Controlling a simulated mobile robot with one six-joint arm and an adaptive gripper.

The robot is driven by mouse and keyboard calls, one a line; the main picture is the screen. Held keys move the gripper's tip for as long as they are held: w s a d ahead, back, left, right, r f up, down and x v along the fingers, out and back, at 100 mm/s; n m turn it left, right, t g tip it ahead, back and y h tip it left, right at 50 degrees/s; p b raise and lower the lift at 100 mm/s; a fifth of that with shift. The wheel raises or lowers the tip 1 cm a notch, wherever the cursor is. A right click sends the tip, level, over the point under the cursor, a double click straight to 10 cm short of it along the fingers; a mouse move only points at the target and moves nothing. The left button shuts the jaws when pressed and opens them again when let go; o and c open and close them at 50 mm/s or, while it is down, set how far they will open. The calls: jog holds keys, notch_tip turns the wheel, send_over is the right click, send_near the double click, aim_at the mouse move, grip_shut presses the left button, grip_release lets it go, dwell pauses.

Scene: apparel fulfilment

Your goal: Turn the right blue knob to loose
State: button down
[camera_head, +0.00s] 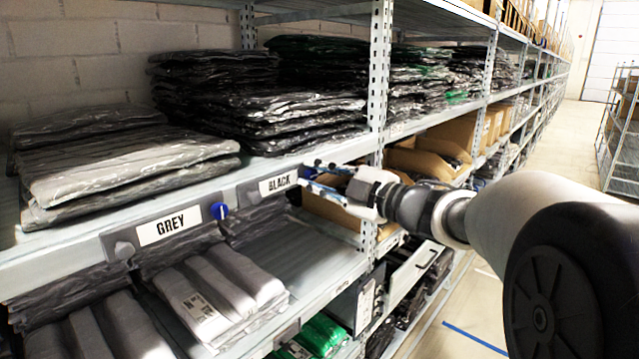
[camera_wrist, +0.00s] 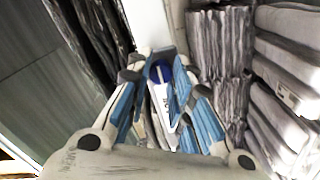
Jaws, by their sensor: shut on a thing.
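My gripper (camera_head: 316,178) reaches in from the right to the shelf edge, at the right end of the BLACK label (camera_head: 278,183). In the wrist view its blue-padded fingers are closed around the right blue knob (camera_wrist: 156,74), which shows a white line on its face. The fingers hide most of this knob in the head view. The left blue knob (camera_head: 218,210) sits at the right end of the GREY label (camera_head: 169,226), with a white, nearly upright line on it. A grey knob (camera_head: 123,250) is at that label's left end.
Stacks of bagged dark garments (camera_head: 265,105) lie on the shelf above the labels, and grey packs (camera_head: 215,290) on the shelf below. A perforated rack upright (camera_head: 379,75) stands just behind and right of my gripper. Cardboard bins (camera_head: 450,140) are further right; the aisle floor is clear.

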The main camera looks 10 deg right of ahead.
dwell(0.4)
jog(key=c, duration=1.4)
grip_release()
jog(key=v, duration=1.2)
